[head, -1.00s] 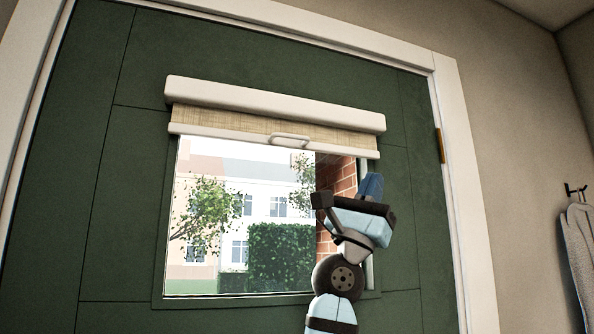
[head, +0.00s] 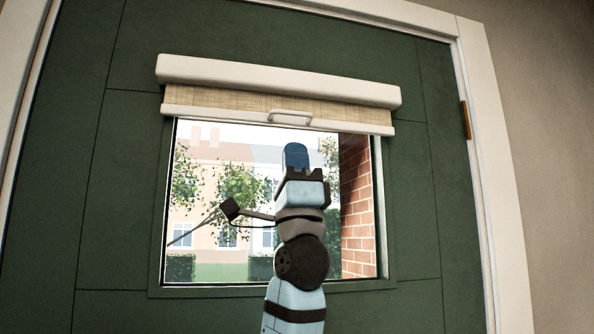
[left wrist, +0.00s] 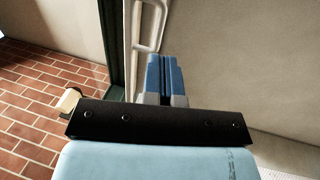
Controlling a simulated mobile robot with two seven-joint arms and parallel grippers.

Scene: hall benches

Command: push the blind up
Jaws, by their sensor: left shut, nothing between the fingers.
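The blind (head: 235,100) is a short strip of woven beige fabric under a white cassette (head: 275,81) on a green door. Its white bottom rail (head: 215,113) carries a small bar handle (head: 290,117), near the top of the window. My left gripper (head: 295,154) points up below the handle, in front of the glass, its blue fingers shut and empty. In the left wrist view, the fingers (left wrist: 165,75) are together beside the handle (left wrist: 150,30). I cannot tell whether they touch it. My right gripper is not in view.
The window (head: 215,200) below the rail shows buildings, trees and a brick wall (head: 357,215). A white door frame (head: 480,150) with a brass hinge (head: 465,120) stands at the right, with plain wall beyond.

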